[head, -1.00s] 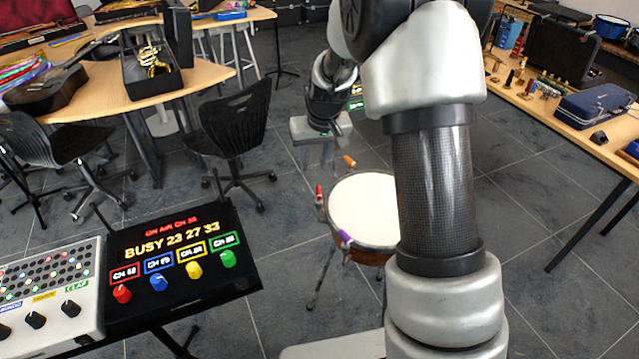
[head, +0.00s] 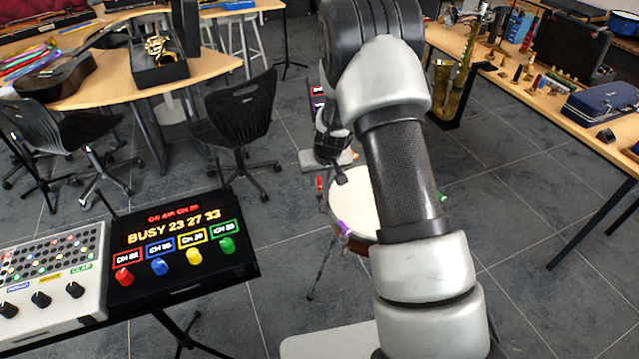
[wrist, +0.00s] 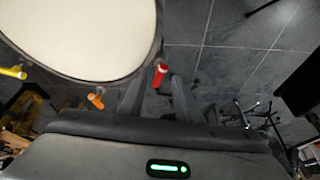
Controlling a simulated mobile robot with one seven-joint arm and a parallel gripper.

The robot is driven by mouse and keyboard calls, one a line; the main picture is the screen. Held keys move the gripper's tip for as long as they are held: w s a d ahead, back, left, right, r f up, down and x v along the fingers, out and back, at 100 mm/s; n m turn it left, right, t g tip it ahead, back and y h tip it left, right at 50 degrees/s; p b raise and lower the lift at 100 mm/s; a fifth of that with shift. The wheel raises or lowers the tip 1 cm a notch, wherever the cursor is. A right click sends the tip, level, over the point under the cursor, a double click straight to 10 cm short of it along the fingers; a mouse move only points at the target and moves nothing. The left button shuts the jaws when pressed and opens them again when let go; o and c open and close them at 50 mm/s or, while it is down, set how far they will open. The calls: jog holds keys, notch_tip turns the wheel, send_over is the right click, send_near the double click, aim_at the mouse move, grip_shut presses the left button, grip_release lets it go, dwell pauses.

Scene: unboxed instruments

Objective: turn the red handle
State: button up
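A drum (head: 357,190) with a pale round head stands on thin legs mid-floor. Its red handle (head: 319,184) sticks up at the left rim; in the wrist view the red handle (wrist: 160,76) shows at the rim's lower right. My gripper (wrist: 158,88) is open, with one dark finger on each side of the red handle's line of sight. I cannot tell whether the fingers reach its height; no contact shows. In the head view my gripper (head: 338,176) is over the drum's far left edge, its fingers partly hidden.
Other drum handles are purple (head: 344,228), green (head: 443,198), orange (wrist: 96,99) and yellow (wrist: 14,72). A console with coloured knobs (head: 185,250) stands at the left front. A black chair (head: 235,118) is behind left, a saxophone (head: 450,88) behind right. Floor shows between them.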

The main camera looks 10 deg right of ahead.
aim_at(319, 183)
jog(key=shift+x, duration=1.75)
grip_shut()
jog(key=shift+a, duration=0.1)
grip_release()
